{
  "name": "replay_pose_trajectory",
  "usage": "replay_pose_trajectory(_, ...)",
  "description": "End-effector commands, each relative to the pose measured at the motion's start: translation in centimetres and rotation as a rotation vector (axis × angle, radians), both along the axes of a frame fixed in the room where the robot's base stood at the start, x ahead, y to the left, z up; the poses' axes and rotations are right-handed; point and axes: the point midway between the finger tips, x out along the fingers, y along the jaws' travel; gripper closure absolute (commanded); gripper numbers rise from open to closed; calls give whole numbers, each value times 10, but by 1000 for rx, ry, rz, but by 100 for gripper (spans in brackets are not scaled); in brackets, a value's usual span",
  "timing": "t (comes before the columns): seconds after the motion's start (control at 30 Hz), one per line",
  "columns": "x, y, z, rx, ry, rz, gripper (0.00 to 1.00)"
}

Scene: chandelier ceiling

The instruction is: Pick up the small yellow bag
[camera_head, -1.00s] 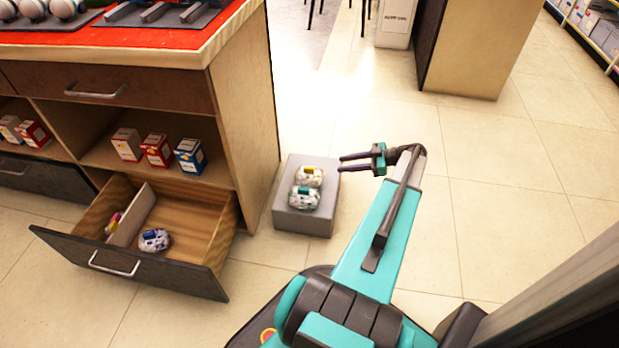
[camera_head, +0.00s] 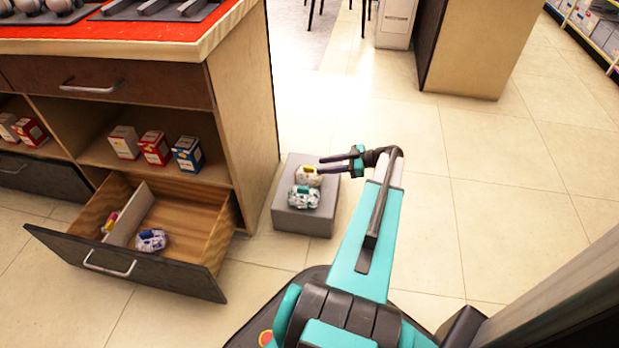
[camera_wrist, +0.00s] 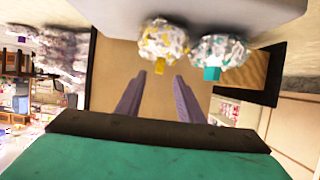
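The small yellow bag (camera_head: 308,176), white with yellow marks, lies on a low grey block (camera_head: 305,221) on the floor. It also shows in the wrist view (camera_wrist: 163,43), beyond the fingers. A white bag with teal marks (camera_head: 303,197) lies right beside it, nearer the front of the block; in the wrist view this bag (camera_wrist: 219,53) is to the right. My gripper (camera_head: 320,164) is open and empty, its fingers reaching left over the far side of the block, close to the yellow bag. In the wrist view my fingers (camera_wrist: 158,97) are apart with nothing between them.
A wooden cabinet (camera_head: 240,110) stands left of the block. Its bottom drawer (camera_head: 125,264) is pulled out and holds a blue-marked bag (camera_head: 151,240) and a pink-and-yellow item (camera_head: 109,223). Several boxes stand on the shelf above. The tiled floor to the right is clear.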

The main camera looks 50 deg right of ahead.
Motion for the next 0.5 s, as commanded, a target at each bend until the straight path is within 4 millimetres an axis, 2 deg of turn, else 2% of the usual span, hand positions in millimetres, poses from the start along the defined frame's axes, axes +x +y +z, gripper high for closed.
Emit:
replay_pose_trajectory(0.27, 4, 2, -3, -1, 0, 0, 66)
replay_pose_trajectory(0.5, 21, 13, -13, -1, 1, 1, 66)
